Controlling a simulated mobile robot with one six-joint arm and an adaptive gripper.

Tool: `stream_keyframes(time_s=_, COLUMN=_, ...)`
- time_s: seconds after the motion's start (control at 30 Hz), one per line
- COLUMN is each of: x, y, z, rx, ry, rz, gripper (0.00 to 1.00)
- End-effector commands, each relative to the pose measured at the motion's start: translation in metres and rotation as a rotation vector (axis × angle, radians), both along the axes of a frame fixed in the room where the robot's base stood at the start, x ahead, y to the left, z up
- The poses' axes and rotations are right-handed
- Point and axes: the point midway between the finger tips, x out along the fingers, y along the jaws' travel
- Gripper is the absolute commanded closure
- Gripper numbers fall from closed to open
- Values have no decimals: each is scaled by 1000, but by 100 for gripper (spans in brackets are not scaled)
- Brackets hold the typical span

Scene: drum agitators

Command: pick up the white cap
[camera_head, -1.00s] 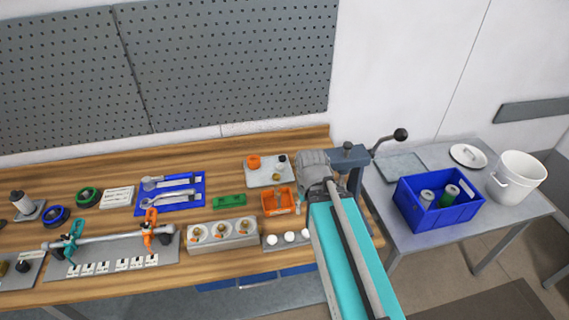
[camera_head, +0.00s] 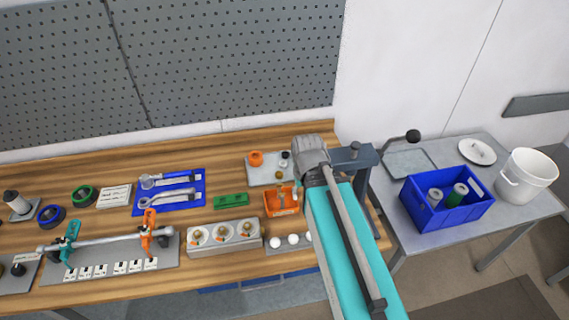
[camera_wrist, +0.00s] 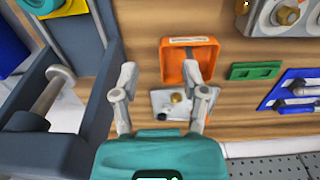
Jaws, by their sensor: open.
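A smaller white piece (camera_head: 284,154) stands on a grey plate (camera_head: 258,179) at the back, beside an orange piece and a dark one. I cannot tell which is the task's white cap. My gripper (camera_wrist: 161,75) is open and empty in the wrist view, its fingers above the bench near the orange bin (camera_wrist: 166,62). The grey plate (camera_wrist: 158,98) shows beyond it, partly covered by a finger, with a brass knob on it.
A holder with several brass knobs (camera_head: 222,247) lies front left. A blue crate (camera_head: 447,215) and white bucket (camera_head: 525,177) stand on the side table.

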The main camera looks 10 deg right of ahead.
Motion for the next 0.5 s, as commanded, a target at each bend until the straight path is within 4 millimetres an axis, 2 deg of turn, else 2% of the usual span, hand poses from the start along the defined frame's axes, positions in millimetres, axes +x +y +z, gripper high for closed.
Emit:
stream_keyframes(time_s=0.2, x=0, y=0, z=0, rx=0, ry=0, rz=0, gripper=43)
stream_keyframes(time_s=0.37, x=3, y=0, z=0, rx=0, ry=0, rz=-9, gripper=15)
stream_keyframes(time_s=0.4, x=5, y=0, z=0, rx=0, ry=0, rz=-17, gripper=12)
stream_keyframes(time_s=0.5, x=15, y=0, z=-1, rx=0, ry=0, rz=-53, gripper=12)
